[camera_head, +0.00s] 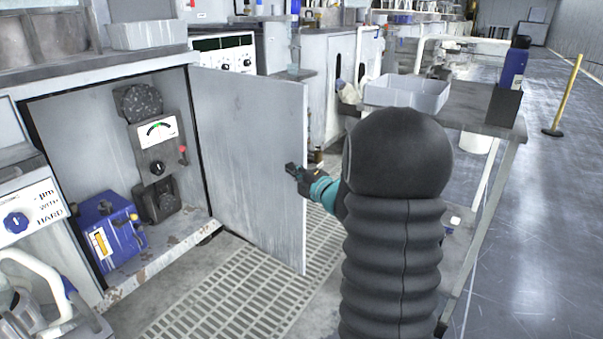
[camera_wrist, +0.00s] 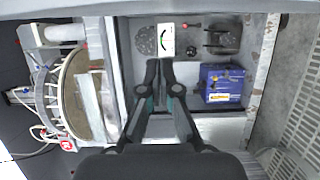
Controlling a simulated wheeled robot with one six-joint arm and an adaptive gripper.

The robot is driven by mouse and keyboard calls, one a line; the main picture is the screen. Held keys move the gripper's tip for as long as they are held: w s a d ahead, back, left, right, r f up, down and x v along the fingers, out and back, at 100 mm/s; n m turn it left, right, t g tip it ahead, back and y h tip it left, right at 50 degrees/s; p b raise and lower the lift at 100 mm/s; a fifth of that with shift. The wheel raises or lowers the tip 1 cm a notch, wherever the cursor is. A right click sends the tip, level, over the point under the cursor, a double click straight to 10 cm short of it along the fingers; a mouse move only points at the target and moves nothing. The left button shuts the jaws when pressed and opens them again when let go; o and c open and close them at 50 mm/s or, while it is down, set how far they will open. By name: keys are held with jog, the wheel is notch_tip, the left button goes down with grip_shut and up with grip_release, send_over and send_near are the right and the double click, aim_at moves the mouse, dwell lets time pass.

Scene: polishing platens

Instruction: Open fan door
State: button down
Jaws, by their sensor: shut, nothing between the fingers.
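The fan door (camera_head: 255,150) is a grey metal panel hinged at the right side of the cabinet opening. It stands swung well out from the cabinet, over the floor grate. My gripper (camera_head: 294,170) is at the door's free edge in the head view, shut and empty; I cannot tell whether it touches the door. In the wrist view my gripper (camera_wrist: 159,65) points toward the open cabinet, its fingers together. Inside the cabinet are a fan unit with a dial gauge (camera_head: 158,132) and a blue box (camera_head: 110,233). Both also show in the wrist view, the gauge (camera_wrist: 166,40) and the blue box (camera_wrist: 222,84).
A metal floor grate (camera_head: 230,300) lies before the cabinet. A side table with a grey bin (camera_head: 407,95) and a blue bottle (camera_head: 514,62) stands to the right. A control panel with a blue knob (camera_head: 16,222) is at left. Open floor (camera_head: 550,200) lies far right.

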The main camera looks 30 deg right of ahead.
aim_at(293, 159)
jog(key=w, duration=0.2)
jog(key=w+d, duration=0.1)
jog(key=w+p, duration=0.1)
jog(key=w, duration=0.1)
jog(key=shift+w+d, duration=0.3)
jog(key=shift+d, duration=0.1)
jog(key=shift+w+d, duration=0.25)
jog(key=shift+d, duration=0.35)
